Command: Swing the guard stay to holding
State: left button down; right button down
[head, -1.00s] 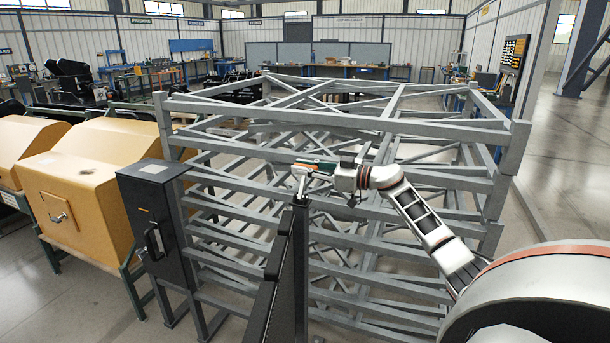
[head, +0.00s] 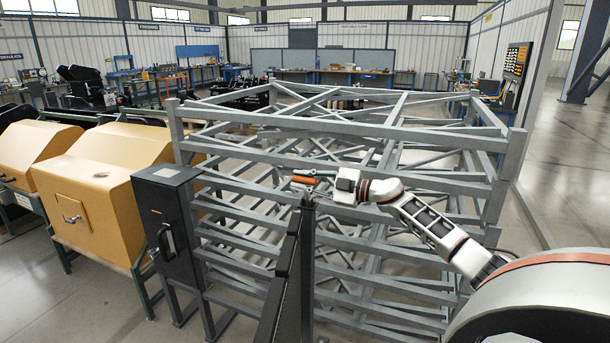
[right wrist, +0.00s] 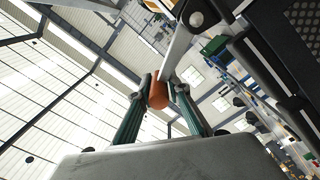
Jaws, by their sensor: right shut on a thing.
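The guard stay is a flat grey metal bar (right wrist: 180,48) with an orange grip (right wrist: 157,93) at its end. In the right wrist view the bar runs up from the grip to a round pivot bolt (right wrist: 196,19) beside the dark guard. My right gripper (right wrist: 158,92) is shut on the orange grip, with a green finger on each side. In the head view the right gripper (head: 312,178) and the orange grip (head: 303,180) are just above the top of the dark guard post (head: 307,255); the bar is hard to make out there. My left gripper is in neither view.
A large grey bar rack (head: 345,125) stands right behind the gripper. A black cabinet with a handle (head: 165,205) stands to the left, beside yellow hoods (head: 88,195). The dark guard panel (head: 278,285) runs toward me. Open floor (head: 570,185) lies at the right.

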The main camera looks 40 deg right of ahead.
jog(key=shift+s+a+f+n+p, duration=0.25)
jog(key=shift+a+f+n, duration=0.1)
jog(key=shift+a+n, duration=0.15)
jog(key=shift+s+a+f+n+p, duration=0.2)
jog(key=shift+a+f+n, duration=0.15)
jog(key=shift+a+n, duration=0.1)
jog(key=shift+a+f, duration=0.1)
jog(key=c, duration=1.9)
grip_release()
jog(key=shift+s, duration=0.1)
jog(key=v, duration=1.2)
